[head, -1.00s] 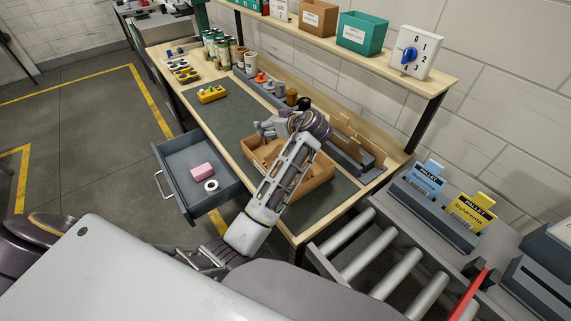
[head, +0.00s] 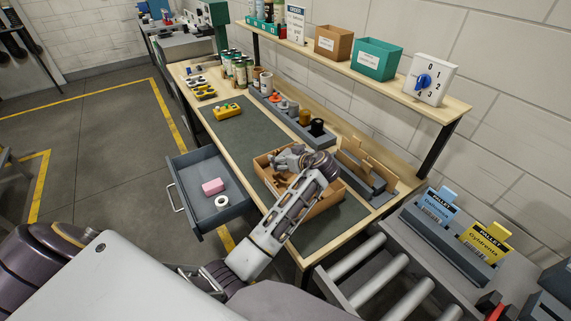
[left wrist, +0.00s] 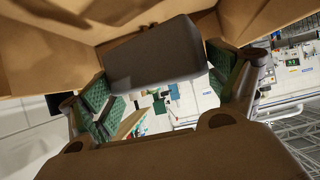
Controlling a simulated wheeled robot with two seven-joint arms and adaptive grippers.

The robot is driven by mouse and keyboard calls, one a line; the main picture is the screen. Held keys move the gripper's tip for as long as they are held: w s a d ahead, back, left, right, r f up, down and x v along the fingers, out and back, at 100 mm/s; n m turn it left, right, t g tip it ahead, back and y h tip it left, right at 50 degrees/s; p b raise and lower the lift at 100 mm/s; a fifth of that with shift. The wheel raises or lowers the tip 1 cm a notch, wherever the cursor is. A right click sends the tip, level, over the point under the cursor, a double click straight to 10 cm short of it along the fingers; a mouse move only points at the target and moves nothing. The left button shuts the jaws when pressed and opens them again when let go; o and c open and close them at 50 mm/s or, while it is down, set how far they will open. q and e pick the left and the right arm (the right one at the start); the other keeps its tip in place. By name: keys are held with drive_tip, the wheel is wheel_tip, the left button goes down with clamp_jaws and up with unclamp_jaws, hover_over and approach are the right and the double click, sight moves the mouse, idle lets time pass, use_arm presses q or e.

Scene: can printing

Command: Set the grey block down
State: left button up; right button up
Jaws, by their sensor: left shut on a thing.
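My left gripper (head: 284,160) is at the back part of an open cardboard box (head: 322,205) on the workbench. In the left wrist view, the left gripper (left wrist: 158,80) is shut on a dark grey block (left wrist: 155,55), with a green-padded finger on each side. Brown cardboard surfaces (left wrist: 45,50) lie close behind the block. In the head view the hand and arm hide the block and part of the box. I cannot tell whether the block touches the cardboard. My right gripper is not in view.
A dark mat (head: 235,133) lies clear left of the box. An open drawer (head: 188,172) holds a pink block (head: 212,187) and a white ring (head: 222,202). A grey rack (head: 290,117) stands behind. Rollers (head: 375,275) lie at the front right.

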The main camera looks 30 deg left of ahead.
use_arm(q)
drive_tip(key=shift+f, duration=0.1)
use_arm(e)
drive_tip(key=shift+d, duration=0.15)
use_arm(q)
drive_tip(key=shift+f, duration=1.8)
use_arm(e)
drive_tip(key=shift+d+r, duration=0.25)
use_arm(q)
drive_tip(key=shift+f, duration=0.1)
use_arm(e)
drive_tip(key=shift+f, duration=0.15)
use_arm(q)
drive_tip(key=o, duration=0.5)
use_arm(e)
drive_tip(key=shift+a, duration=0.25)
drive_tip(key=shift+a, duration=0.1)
use_arm(q)
drive_tip(key=shift+d+r+p, duration=0.1)
drive_tip(key=shift+r+p, duration=0.1)
drive_tip(key=shift+p, duration=0.1)
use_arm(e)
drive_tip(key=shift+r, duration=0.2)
